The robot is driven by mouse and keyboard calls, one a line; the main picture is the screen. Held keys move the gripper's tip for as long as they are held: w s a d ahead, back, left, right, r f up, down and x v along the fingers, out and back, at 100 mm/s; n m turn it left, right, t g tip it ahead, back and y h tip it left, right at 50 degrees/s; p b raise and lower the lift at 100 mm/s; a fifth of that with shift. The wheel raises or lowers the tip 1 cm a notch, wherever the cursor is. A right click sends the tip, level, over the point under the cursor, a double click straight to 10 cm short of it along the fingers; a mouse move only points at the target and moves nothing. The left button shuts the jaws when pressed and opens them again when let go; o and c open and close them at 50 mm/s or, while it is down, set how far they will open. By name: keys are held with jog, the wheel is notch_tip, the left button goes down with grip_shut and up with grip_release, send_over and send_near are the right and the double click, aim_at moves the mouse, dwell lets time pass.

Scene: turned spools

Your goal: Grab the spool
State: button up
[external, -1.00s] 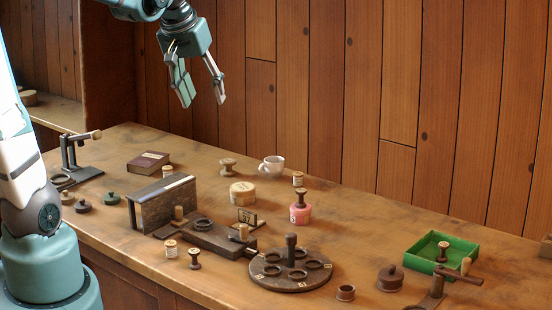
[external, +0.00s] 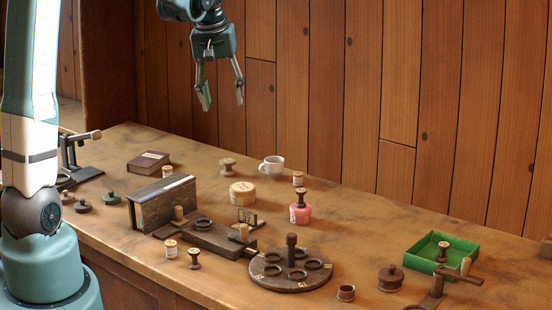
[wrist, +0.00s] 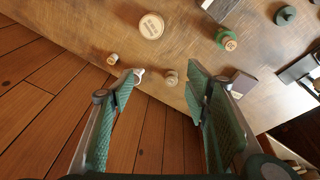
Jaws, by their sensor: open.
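Several spools stand about the bench. A dark spool (external: 194,259) stands near the front edge. Another spool (external: 299,198) is on a pink pot, and one (external: 443,251) is in the green tray. Smaller pale-ended spools are at the front (external: 171,248) and right of the cup (external: 298,179). My gripper (external: 222,100) is open and empty, pointing down high above the bench.
A round tin (external: 242,193), a dark book (external: 149,162) and an upright block (external: 163,203) surround that area. A round rack (external: 290,284) and green tray (external: 420,247) stand to the right.

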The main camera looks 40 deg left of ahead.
jog(key=w+a+f+n+g, duration=0.1)
jog(key=w+a+f+n, duration=0.1)
jog(key=w+a+f, duration=0.45)
jog(key=n+g, duration=0.2)
send_over(228, 161)
notch_tip(228, 161, down, 12)
jog(key=shift+d+f, duration=0.1)
jog(key=shift+f, duration=0.05)
jog(key=shift+a+f, duration=0.2)
jog(key=shift+f, duration=0.15)
jog(key=shift+f, duration=0.15)
jog(key=shift+f, duration=1.15)
jog(key=shift+f, duration=0.15)
jog(key=shift+w+f, duration=0.1)
jog(key=shift+f, duration=2.4)
